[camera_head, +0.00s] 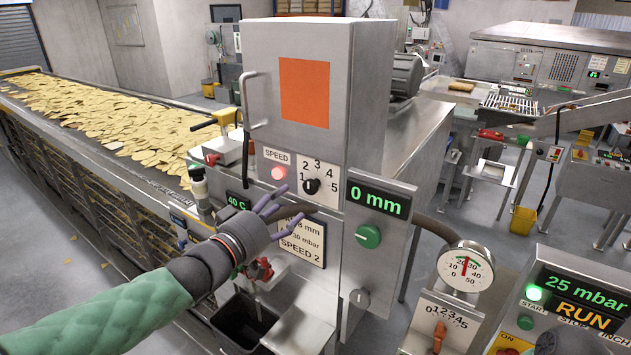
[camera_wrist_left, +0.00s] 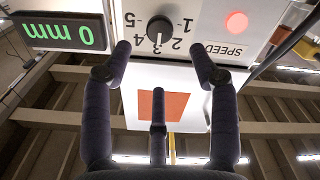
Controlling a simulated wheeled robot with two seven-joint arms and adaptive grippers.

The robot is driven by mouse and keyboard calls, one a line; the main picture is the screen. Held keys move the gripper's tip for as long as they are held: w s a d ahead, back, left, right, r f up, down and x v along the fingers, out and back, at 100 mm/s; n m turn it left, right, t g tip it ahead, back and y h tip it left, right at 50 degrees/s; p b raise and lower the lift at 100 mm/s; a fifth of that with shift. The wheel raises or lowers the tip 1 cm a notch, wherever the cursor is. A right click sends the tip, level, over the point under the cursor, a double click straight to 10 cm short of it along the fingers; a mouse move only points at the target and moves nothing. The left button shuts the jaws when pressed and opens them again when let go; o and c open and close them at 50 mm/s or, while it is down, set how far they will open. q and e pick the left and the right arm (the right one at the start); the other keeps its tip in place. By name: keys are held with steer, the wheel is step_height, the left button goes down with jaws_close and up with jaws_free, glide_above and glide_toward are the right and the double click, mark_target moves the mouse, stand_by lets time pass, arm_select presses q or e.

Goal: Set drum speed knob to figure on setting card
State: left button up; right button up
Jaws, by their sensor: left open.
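The drum speed knob (camera_head: 311,186) is a small black dial on a white plate marked 1 to 5, beside the word SPEED. It also shows upside down in the left wrist view (camera_wrist_left: 159,29), where its pale mark appears to point near 3. The setting card (camera_head: 303,243) below it reads SPEED 2; my fingers hide part of its upper lines. My left gripper (camera_head: 283,208) has purple fingers, spread open and empty, below and left of the knob. In the wrist view its two upper fingertips (camera_wrist_left: 161,55) lie either side of the dial in the picture, apart from it.
A lit red lamp (camera_head: 278,173) sits left of the dial. A green 0 mm display (camera_head: 379,199) and green knob (camera_head: 368,236) are at its right. A round gauge (camera_head: 465,268) stands front right. A chip-covered conveyor (camera_head: 120,120) runs along the left.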

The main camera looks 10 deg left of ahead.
mark_target(308, 188)
arm_select(q)
steer(key=p+x, duration=0.1)
steer(key=x, duration=0.9)
steer(key=shift+f, duration=0.15)
steer(key=c, duration=1.2)
